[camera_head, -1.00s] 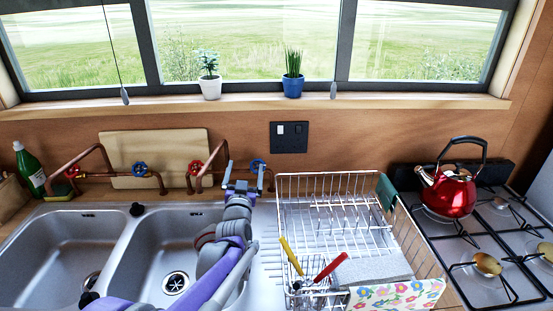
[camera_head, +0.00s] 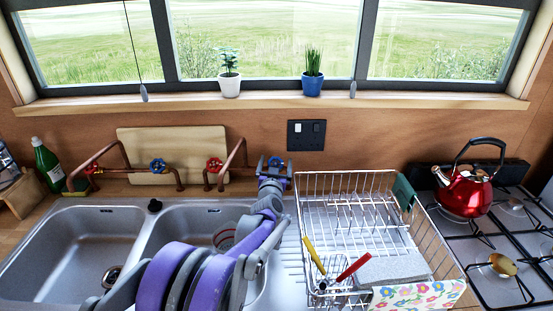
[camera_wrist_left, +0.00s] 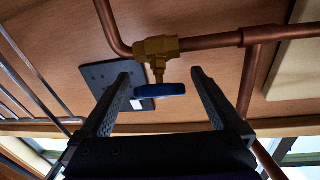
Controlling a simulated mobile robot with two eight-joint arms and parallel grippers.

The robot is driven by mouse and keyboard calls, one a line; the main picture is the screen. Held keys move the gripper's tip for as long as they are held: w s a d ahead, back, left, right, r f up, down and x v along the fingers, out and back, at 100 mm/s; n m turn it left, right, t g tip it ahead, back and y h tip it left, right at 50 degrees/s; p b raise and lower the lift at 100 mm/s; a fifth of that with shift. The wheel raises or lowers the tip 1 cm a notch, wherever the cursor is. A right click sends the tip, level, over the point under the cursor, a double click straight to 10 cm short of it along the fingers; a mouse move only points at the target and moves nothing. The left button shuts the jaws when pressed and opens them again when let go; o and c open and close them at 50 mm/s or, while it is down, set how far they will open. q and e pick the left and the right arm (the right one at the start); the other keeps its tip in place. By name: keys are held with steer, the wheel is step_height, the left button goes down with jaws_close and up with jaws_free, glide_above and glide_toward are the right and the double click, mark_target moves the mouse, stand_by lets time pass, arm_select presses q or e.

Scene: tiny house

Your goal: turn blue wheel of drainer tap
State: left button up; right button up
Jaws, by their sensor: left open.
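The drainer tap has copper pipes and a blue wheel (camera_head: 276,162) at its right end, left of the dish drainer. In the left wrist view, the blue wheel (camera_wrist_left: 160,90) shows edge-on below its brass valve (camera_wrist_left: 156,47). My left gripper (camera_head: 275,167) is open at the blue wheel. In the left wrist view, its fingers (camera_wrist_left: 160,77) lie on either side of the wheel, with a gap on each side. The same tap has a red wheel (camera_head: 214,164) further left. My right gripper is not in view.
A second tap with a red wheel (camera_head: 92,169) and a blue wheel (camera_head: 158,166) stands left, before a wooden board (camera_head: 190,142). A wire dish drainer (camera_head: 345,176) is close on the right. A black socket plate (camera_head: 306,135) is on the wall behind.

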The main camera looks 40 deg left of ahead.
arm_select(q)
steer(key=shift+x, duration=1.05)
steer(key=c, duration=1.4)
steer(key=shift+o, duration=0.2)
steer(key=n+y+b, duration=0.1)
steer(key=b, duration=0.1)
steer(key=n+g+b, duration=0.1)
steer(key=b, duration=0.2)
steer(key=shift+s+a+f+y, duration=0.1)
steer(key=shift+s+f+y, duration=0.1)
steer(key=shift+y, duration=0.2)
steer(key=shift+r+n+g+b, duration=0.15)
steer(key=shift+n+g+b, duration=0.15)
steer(key=shift+n+b, duration=0.15)
